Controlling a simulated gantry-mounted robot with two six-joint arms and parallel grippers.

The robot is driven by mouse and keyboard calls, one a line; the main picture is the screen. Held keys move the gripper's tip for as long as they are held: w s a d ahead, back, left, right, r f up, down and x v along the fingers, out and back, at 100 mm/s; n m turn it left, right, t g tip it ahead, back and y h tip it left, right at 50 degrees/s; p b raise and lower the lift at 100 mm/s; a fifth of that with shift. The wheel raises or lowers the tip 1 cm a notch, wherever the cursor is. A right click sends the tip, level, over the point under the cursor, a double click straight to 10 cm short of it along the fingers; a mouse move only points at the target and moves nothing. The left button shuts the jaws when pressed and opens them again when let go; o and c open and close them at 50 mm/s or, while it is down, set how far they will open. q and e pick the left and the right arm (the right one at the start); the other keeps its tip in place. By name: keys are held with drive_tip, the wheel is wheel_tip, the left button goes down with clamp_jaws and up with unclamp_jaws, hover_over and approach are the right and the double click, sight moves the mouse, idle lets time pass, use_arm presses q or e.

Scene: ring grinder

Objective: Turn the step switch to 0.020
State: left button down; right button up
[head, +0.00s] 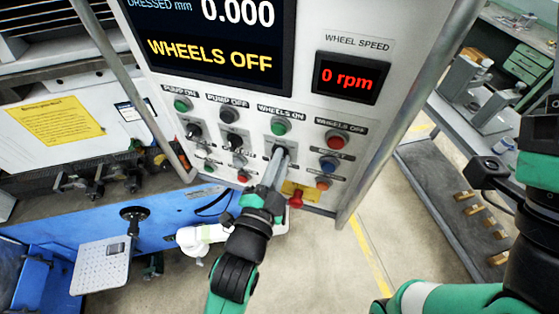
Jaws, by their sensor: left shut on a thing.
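My left gripper (281,156) reaches up to the control panel (304,110) and is shut on a small switch knob in the second row, below the green WHEELS ON button (281,126). The fingers hide the knob and part of its label, so I cannot read its name or setting. Other black knobs, one at the left (193,131) and one in the middle (237,141), are uncovered, with small unreadable labels. My right arm stands at the right edge; its fingertips are outside the picture.
The display (210,45) reads 0.000 and WHEELS OFF; the speed readout (347,78) reads 0 rpm. A blue button (329,163), an orange one (323,183) and a red knob (296,199) sit close right of my left gripper. A grey bench (470,150) stands at the right.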

use_arm(q)
drive_tip(key=c, duration=0.9)
unclamp_jaws()
drive_tip(key=b+v, duration=0.1)
drive_tip(key=v, duration=1)
drive_tip(key=shift+s+a+b, duration=0.15)
drive_tip(key=shift+s+b, duration=0.15)
